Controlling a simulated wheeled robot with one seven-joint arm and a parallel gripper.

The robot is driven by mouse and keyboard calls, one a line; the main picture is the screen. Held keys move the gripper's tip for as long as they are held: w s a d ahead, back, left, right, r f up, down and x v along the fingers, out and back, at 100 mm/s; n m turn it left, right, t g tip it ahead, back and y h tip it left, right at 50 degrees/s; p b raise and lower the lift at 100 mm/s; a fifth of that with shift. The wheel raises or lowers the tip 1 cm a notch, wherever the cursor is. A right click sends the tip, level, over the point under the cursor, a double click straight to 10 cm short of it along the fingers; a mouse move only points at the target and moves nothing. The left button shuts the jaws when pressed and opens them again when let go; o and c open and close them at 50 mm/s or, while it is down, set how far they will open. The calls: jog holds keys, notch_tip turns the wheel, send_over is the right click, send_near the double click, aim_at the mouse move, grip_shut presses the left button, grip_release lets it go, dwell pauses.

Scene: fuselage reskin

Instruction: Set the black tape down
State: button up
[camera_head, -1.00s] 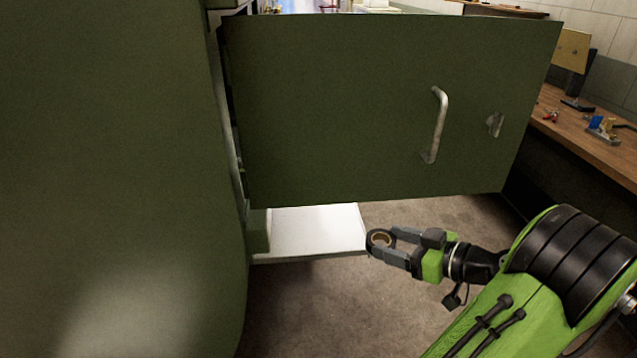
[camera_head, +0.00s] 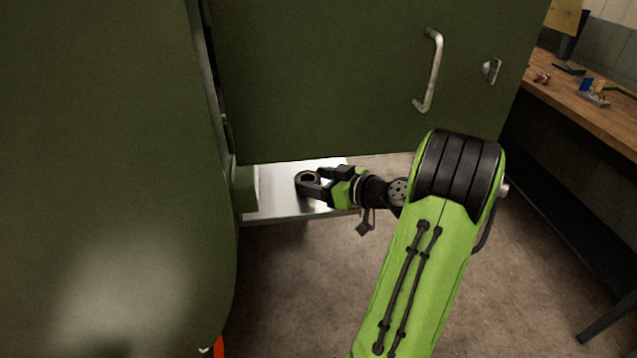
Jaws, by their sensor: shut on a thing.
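The black tape (camera_head: 301,189) is a small dark ring with a paler inner core. My gripper (camera_head: 313,182) is shut on it, with the tape at the fingertips. The gripper comes in from the right, below the open cabinet door. In the picture, the tape lies over the pale shelf (camera_head: 275,204) at the bottom of the green cabinet. I cannot tell whether the tape touches the shelf or is above it.
The open green door (camera_head: 330,85) with a metal handle (camera_head: 432,70) hangs just above my gripper. The curved green cabinet side (camera_head: 100,180) fills the left. A wooden workbench (camera_head: 605,116) with tools stands at the right. Bare floor lies below the shelf.

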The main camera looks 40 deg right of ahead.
jog(key=shift+f, duration=0.1)
jog(key=o, duration=1)
